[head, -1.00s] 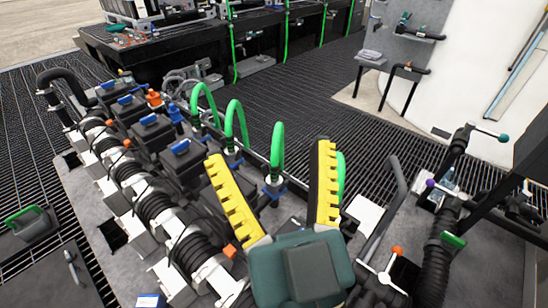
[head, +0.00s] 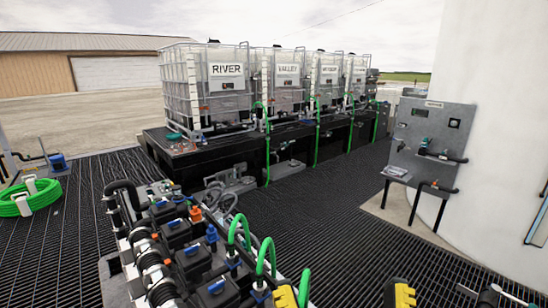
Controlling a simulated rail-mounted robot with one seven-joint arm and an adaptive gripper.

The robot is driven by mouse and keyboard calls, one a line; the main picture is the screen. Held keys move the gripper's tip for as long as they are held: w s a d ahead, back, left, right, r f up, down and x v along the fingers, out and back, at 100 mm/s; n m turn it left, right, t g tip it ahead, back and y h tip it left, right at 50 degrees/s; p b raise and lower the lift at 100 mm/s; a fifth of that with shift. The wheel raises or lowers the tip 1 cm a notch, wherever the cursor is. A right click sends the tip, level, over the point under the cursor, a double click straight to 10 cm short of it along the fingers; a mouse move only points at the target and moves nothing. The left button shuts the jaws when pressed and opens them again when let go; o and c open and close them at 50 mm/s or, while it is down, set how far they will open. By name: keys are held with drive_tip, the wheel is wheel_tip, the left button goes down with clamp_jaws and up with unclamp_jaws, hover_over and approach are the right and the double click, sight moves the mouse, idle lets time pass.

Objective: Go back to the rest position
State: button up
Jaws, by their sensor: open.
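My gripper (head: 343,297) shows only as two yellow fingertips at the bottom edge of the head view. The tips stand wide apart, with nothing seen between them. The left tip is beside the black valve manifold (head: 175,234), close to a green hose loop. The right tip is over the dark grating. The gripper's palm and my arm are below the picture.
Several caged totes (head: 215,87), one marked RIVER, stand on a black platform (head: 205,162) at the back. Green hoses hang from it. A grey panel stand (head: 432,142) is at the right by a white tank (head: 500,130). A green hose coil (head: 30,197) lies left. The middle grating is clear.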

wheel_tip(320, 180, up, 27)
drive_tip(key=p, duration=2.3)
drive_tip(key=shift+p, duration=0.3)
